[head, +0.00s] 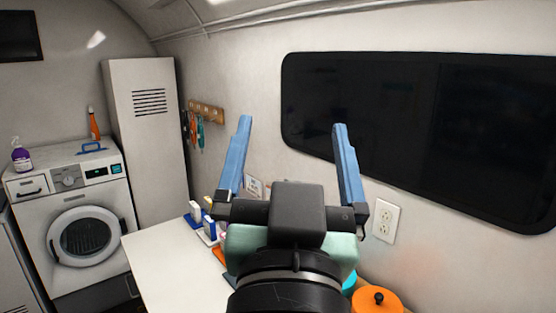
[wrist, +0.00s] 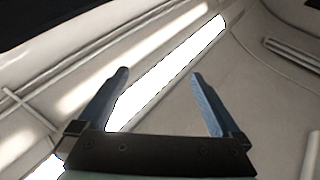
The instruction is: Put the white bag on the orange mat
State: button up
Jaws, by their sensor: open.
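My gripper (head: 291,124) is open and empty, raised in front of the wall with its two blue fingers pointing up. The wrist view shows the same open gripper (wrist: 160,73) against the ceiling and a bright light strip. I cannot make out a white bag in either view. A small patch of orange (head: 218,254) shows on the table beside my wrist, but I cannot tell whether it is the mat. My arm hides much of the table behind it.
A white table (head: 165,262) has a clear left part, with small blue and white items (head: 203,222) at its back. An orange lidded pot (head: 377,301) stands at the lower right. A washing machine (head: 75,215) and a tall cabinet (head: 150,140) stand at the left.

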jog(key=s+a+r+n+t+y, duration=0.1)
jog(key=s+r+t, duration=0.3)
jog(key=r, duration=0.6)
jog(key=s, duration=0.2)
jog(key=shift+s+a+n, duration=0.2)
jog(key=shift+s+n, duration=0.1)
jog(key=shift+n, duration=0.1)
jog(key=shift+r, duration=0.1)
